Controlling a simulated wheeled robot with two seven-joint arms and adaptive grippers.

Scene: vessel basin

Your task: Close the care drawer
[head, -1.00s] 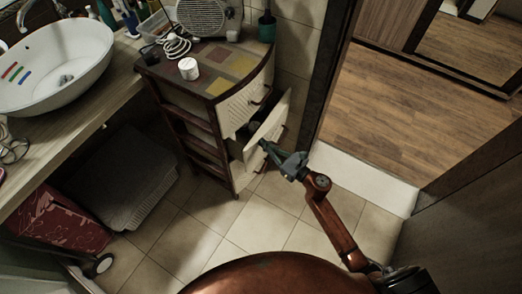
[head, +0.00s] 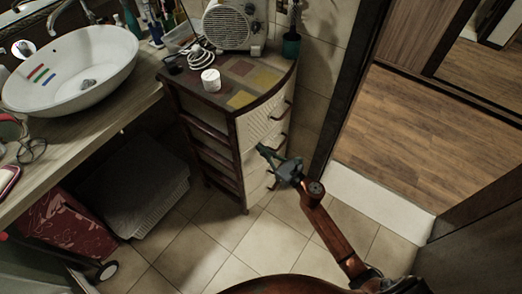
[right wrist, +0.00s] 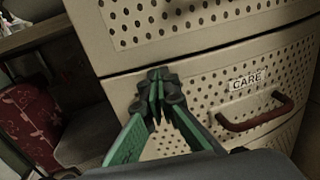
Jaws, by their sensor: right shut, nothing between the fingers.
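The care drawer (head: 249,161) is the second front down in the small cabinet. Its white perforated front looks flush with the fronts above and below in the head view. The right wrist view shows the same drawer (right wrist: 208,98) with its CARE label (right wrist: 248,81) and a dark red handle (right wrist: 256,118). My right gripper (head: 262,150) is shut and empty, its fingertips at the drawer front. In the right wrist view the gripper (right wrist: 157,76) lies left of the handle, near the upper seam; I cannot tell whether it touches. My left gripper is out of view.
The cabinet top (head: 240,80) carries a white jar (head: 211,80), a coiled cable and a fan heater (head: 226,25). A counter with a basin (head: 75,70) stands at the left. Tiled floor (head: 225,235) lies clear before the cabinet.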

